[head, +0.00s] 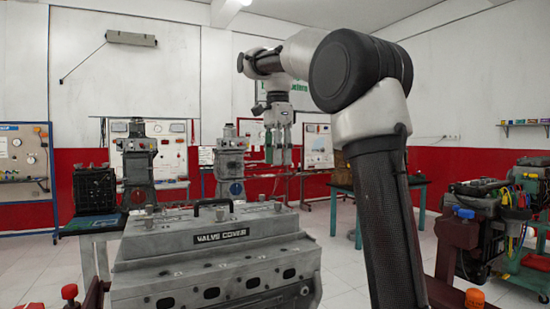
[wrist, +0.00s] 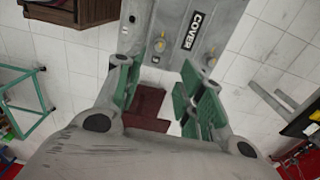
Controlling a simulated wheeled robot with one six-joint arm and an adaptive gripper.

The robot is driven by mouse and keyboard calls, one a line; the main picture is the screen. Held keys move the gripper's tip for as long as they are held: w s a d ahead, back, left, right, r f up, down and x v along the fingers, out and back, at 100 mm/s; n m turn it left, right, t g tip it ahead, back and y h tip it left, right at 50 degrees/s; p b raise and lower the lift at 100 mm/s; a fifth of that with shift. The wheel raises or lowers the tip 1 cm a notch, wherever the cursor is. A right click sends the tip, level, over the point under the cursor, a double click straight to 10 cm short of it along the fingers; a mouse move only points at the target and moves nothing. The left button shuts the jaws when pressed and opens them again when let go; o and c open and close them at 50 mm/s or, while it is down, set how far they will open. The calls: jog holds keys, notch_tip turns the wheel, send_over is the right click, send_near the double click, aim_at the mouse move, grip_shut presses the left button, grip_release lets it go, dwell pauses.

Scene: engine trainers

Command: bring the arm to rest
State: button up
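My gripper (head: 278,152) hangs pointing down from my raised arm, in the air behind and above the grey valve cover (head: 195,253) in the head view. Its green fingers are apart, with nothing between them. In the wrist view my gripper (wrist: 158,95) also shows open and empty, with the floor and a dark red stand part (wrist: 148,105) below. The valve cover (wrist: 222,15) shows at the top of the wrist view, apart from the fingers. It sits on the engine block in the head view, with its black handle on top.
Another engine trainer (head: 485,225) with coloured wires stands at the right. A teal-legged table (head: 418,187) stands behind my arm. Display boards (head: 160,150) line the back wall. A dark wooden box (wrist: 75,10) shows at the wrist view's top left. Open tiled floor lies between the stands.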

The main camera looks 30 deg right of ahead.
jog(key=s+f+n+t, duration=0.4)
jog(key=s+f+n, duration=1.4)
jog(key=s, duration=0.7)
notch_tip(320, 180, down, 4)
jog(key=shift+s+d+r, duration=0.15)
jog(key=shift+s+d, duration=0.25)
